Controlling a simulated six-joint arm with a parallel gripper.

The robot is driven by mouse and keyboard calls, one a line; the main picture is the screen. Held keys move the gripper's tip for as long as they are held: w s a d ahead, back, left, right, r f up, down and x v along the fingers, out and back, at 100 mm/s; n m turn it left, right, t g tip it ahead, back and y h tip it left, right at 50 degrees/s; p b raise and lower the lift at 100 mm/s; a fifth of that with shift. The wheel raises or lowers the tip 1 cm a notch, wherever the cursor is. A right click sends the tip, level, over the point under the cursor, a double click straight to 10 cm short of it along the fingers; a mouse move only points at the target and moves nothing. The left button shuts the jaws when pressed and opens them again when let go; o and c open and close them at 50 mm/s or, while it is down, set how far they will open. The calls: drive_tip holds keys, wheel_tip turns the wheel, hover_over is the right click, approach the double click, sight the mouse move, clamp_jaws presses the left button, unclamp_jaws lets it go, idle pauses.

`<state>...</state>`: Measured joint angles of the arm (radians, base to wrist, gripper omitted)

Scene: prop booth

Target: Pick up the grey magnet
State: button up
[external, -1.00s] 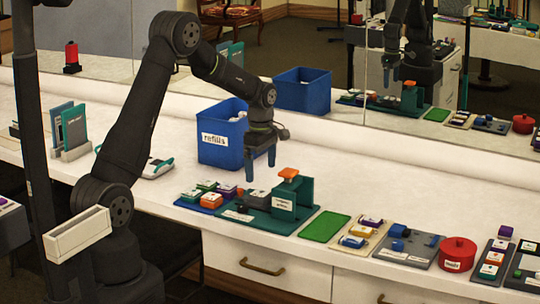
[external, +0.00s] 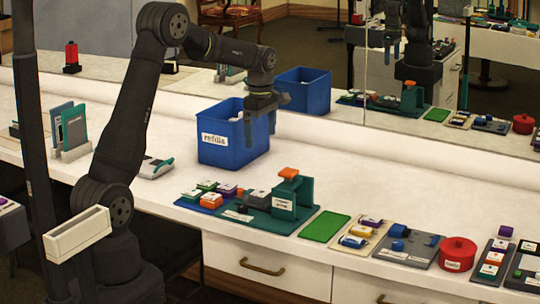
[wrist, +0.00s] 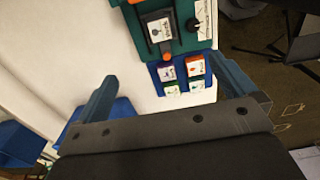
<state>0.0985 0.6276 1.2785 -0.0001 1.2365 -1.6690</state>
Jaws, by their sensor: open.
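I cannot tell for sure which piece is the grey magnet. A dark grey labelled block (external: 258,198) lies on the teal board (external: 237,215) beside a green press with an orange top (external: 289,173). The wrist view shows this grey block (wrist: 158,28) near the top edge. My gripper (external: 260,138) is open and empty, raised above the counter in front of the blue bin. In the wrist view its two blue fingers (wrist: 165,70) are wide apart, with a blue tray of coloured labelled blocks (wrist: 184,76) beyond them.
A blue bin labelled "refills" (external: 226,155) stands behind the blocks. A green mat (external: 325,226), a beige tray (external: 354,245), a grey tray (external: 412,256) and a red round pot (external: 457,252) line the front edge to the right. A mirror backs the counter.

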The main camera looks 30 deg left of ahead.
drive_tip(key=c, duration=0.6)
drive_tip(key=shift+c, duration=0.2)
drive_tip(key=h, duration=0.4)
approach(260, 193)
drive_tip(key=f, duration=0.2)
drive_tip(key=shift+s+d+f+h, duration=0.15)
drive_tip(key=shift+d+f+h, duration=0.15)
drive_tip(key=shift+d+f, duration=0.1)
drive_tip(key=shift+x, duration=2.9)
